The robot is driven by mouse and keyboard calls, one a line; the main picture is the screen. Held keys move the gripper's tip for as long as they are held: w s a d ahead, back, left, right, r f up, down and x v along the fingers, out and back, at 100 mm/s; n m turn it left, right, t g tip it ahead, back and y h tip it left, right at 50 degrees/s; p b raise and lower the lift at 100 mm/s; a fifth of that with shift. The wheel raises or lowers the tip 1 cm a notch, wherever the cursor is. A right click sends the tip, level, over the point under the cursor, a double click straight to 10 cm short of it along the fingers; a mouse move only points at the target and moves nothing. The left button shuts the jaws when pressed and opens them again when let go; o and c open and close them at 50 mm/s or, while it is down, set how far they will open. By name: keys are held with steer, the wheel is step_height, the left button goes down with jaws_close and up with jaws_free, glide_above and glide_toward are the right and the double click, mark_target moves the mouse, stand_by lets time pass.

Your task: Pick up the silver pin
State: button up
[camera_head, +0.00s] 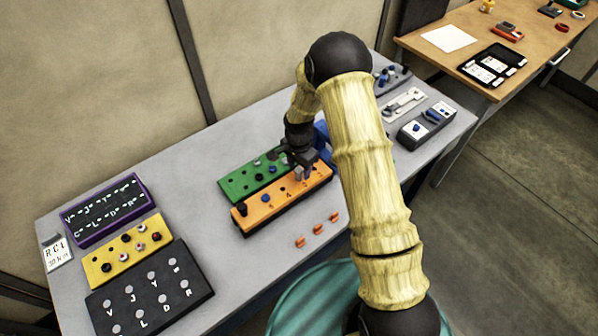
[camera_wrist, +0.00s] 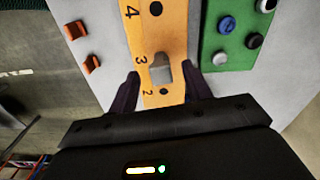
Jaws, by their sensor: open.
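The silver pin (camera_wrist: 161,72) stands in the orange block (camera_wrist: 150,25) beside the printed number 3 in the wrist view. My gripper (camera_wrist: 162,80) is open, with one dark finger on each side of the orange block and the pin between them. No finger visibly touches the pin. In the head view my gripper (camera_head: 300,167) is low over the right part of the orange block (camera_head: 283,203), and it makes the pin hard to pick out there.
A green block (camera_head: 240,185) with several pins lies directly behind the orange one. Several small orange clips (camera_head: 318,229) lie in front. Yellow (camera_head: 115,250), black (camera_head: 150,290) and purple (camera_head: 105,210) panels stand at left. Bare grey tabletop (camera_head: 205,225) lies between them.

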mark_target(299, 169)
steer(key=shift+f+p, duration=0.65)
steer(key=shift+f, duration=0.9)
steer(key=shift+w, duration=0.1)
jaws_close()
steer(key=shift+r, duration=0.1)
step_height(299, 169, up, 10)
steer(key=b, duration=0.4)
